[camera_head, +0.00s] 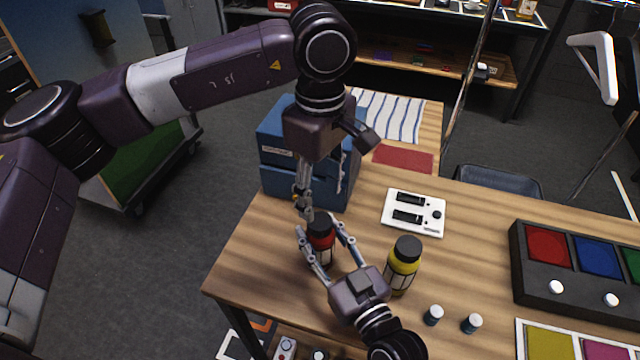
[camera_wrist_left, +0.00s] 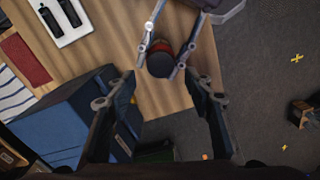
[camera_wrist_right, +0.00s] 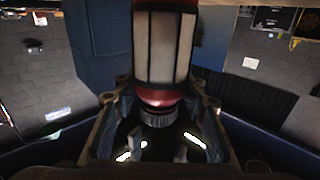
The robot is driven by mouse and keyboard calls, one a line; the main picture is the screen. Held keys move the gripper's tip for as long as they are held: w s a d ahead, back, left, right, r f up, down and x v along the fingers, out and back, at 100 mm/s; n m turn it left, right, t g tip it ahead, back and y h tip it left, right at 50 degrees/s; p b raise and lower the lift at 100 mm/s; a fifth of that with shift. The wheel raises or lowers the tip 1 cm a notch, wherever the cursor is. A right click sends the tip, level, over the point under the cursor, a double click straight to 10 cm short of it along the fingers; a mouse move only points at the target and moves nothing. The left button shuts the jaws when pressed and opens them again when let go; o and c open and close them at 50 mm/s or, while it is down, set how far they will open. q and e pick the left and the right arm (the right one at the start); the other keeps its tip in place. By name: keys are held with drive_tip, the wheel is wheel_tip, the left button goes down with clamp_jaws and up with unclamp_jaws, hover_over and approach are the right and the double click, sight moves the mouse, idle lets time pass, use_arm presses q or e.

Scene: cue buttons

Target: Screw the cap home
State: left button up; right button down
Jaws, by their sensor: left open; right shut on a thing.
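A red bottle (camera_head: 321,245) with a white label and a black cap (camera_head: 319,222) is at the table's left part. My right gripper (camera_head: 324,237) is shut around the bottle from the front. In the right wrist view the red bottle (camera_wrist_right: 165,45) stands between the fingers, with a dark ribbed end (camera_wrist_right: 158,117). My left gripper (camera_head: 316,196) points down just above the cap, open and empty. In the left wrist view the black cap (camera_wrist_left: 160,66) lies ahead of its spread fingers, apart from them. I cannot tell whether the bottle's base touches the table or how far the cap is seated.
A yellow bottle (camera_head: 402,268) with a black cap stands close to the right. Two small white-capped vials (camera_head: 433,315) are in front of it. A blue box (camera_head: 277,150) stands behind my left gripper. A white switch panel (camera_head: 414,212) and a dark button console (camera_head: 570,290) lie farther right.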

sight(320, 221)
use_arm(q)
drive_tip(key=n, duration=0.5)
drive_tip(key=shift+r, duration=0.2)
drive_tip(key=n, duration=0.6)
drive_tip(key=shift+r, duration=0.2)
drive_tip(key=n, duration=0.5)
drive_tip(key=shift+r, duration=0.15)
drive_tip(key=n, duration=0.5)
drive_tip(key=shift+r+n, duration=0.2)
drive_tip(key=shift+n, duration=0.1)
drive_tip(key=shift+f, duration=4)
